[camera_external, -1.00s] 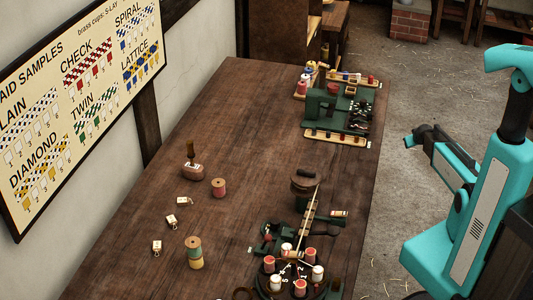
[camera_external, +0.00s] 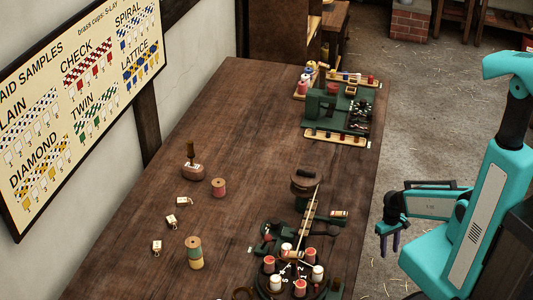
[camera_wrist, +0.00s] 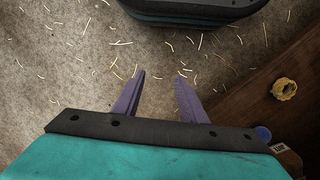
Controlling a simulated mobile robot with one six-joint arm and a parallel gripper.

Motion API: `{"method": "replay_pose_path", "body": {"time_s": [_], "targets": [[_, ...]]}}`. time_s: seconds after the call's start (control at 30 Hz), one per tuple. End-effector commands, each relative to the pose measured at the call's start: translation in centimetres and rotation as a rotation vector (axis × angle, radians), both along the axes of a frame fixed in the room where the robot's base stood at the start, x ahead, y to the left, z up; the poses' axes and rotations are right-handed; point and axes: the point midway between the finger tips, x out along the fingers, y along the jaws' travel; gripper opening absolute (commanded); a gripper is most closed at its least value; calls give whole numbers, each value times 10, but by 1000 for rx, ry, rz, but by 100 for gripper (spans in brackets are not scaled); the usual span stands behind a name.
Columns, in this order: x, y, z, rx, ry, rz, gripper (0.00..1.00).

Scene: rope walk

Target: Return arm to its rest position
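My gripper (camera_external: 389,243) hangs beside the table's right edge, over the floor, with its fingers pointing down. In the wrist view the two purple fingers (camera_wrist: 160,97) stand apart with bare floor between them, so the gripper is open and empty. My teal arm is folded back close to its base at the right of the external view.
The wooden table (camera_external: 250,130) bears a braiding machine with spools (camera_external: 290,270), a green machine (camera_external: 335,105) and several loose spools and tags. A part of my own base shows at the top of the wrist view. The straw-strewn floor (camera_external: 420,110) is clear.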

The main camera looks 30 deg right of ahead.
Motion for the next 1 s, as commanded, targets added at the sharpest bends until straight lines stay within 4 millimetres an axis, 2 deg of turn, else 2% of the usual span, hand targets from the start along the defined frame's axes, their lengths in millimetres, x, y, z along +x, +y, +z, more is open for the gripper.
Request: {"method": "replay_pose_path", "body": {"time_s": [0.03,0.2,0.33,0.5,1.0], "targets": [[-23,15,-4,10,51,18,38],[-88,50,-9,34,207,62,38],[-118,62,-9,41,282,81,38],[-130,67,-9,43,313,88,38],[-129,66,-9,44,311,87,38]]}}
